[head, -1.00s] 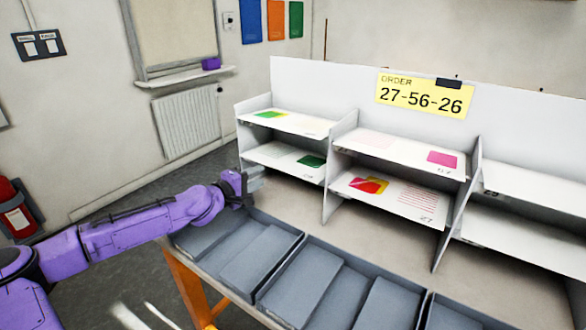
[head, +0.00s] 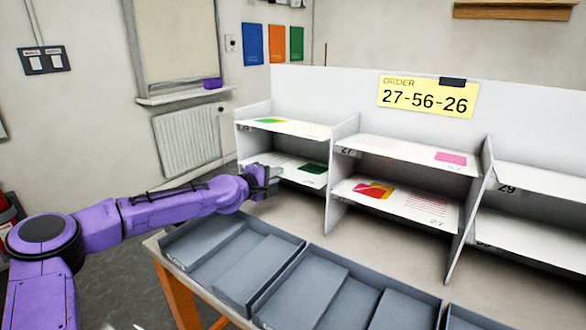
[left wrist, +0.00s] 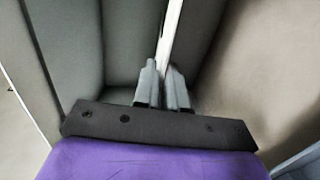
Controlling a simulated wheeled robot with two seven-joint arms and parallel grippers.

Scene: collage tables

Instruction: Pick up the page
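My left gripper (head: 272,177) is at the front edge of the lower left shelf (head: 291,178). A white page with a dark green patch (head: 313,168) lies on that shelf, partly hidden by the gripper. In the left wrist view, the two grey fingers (left wrist: 163,85) stand a narrow gap apart, with a thin white strip (left wrist: 171,30) seen edge-on between and beyond them. I cannot tell whether this strip is page or shelf board, or whether the fingers touch it. My right gripper is not in view.
Other pages lie on the upper left shelf, the upper middle shelf and the lower middle shelf (head: 340,197). A yellow order card (head: 428,97) reads 27-56-26. Grey trays (head: 300,241) line the table front. Bare table (head: 300,209) lies between trays and rack.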

